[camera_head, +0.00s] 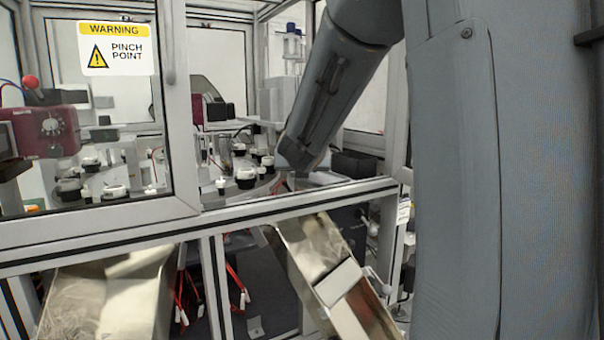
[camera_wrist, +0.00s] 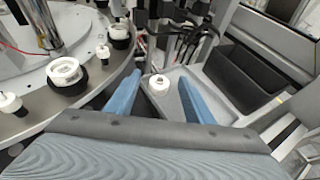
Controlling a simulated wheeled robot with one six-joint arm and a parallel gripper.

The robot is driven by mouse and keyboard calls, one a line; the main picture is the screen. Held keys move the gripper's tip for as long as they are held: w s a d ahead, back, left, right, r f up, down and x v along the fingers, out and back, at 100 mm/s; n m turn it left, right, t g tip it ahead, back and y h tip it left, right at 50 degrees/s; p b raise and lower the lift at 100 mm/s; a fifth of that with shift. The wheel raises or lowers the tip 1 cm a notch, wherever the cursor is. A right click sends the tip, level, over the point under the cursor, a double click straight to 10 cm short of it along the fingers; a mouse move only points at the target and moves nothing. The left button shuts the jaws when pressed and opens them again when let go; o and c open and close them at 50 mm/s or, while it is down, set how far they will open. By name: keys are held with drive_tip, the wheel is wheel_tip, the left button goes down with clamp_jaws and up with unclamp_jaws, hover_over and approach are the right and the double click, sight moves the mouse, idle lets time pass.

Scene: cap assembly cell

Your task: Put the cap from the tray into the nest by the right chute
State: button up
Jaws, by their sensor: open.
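A small white cap (camera_wrist: 159,83) sits in the grey tray (camera_wrist: 217,102) in the wrist view. My gripper (camera_wrist: 160,78) is open, its two blue fingers apart on either side of the cap in the picture. I cannot tell whether either finger touches it. In the head view my gripper's tip is hard to make out behind the frame bar. A black nest with a white top (camera_head: 245,178) stands on the round table above the right chute (camera_head: 318,262). I cannot tell which nest the task means. The cap is not clearly visible in the head view.
The round table's edge (camera_wrist: 92,88) curves close left of my gripper, with a white ring piece (camera_wrist: 64,71) and black nests (camera_wrist: 120,36) on it. A dark bin (camera_wrist: 240,78) stands to the right. Metal frame bars (camera_head: 290,207) cross before the cell.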

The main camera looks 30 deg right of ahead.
drive_tip(key=shift+w+d+f, duration=0.1)
drive_tip(key=shift+w+f, duration=0.05)
drive_tip(key=shift+w, duration=0.15)
drive_tip(key=shift+f, duration=0.1)
drive_tip(key=c, duration=0.8)
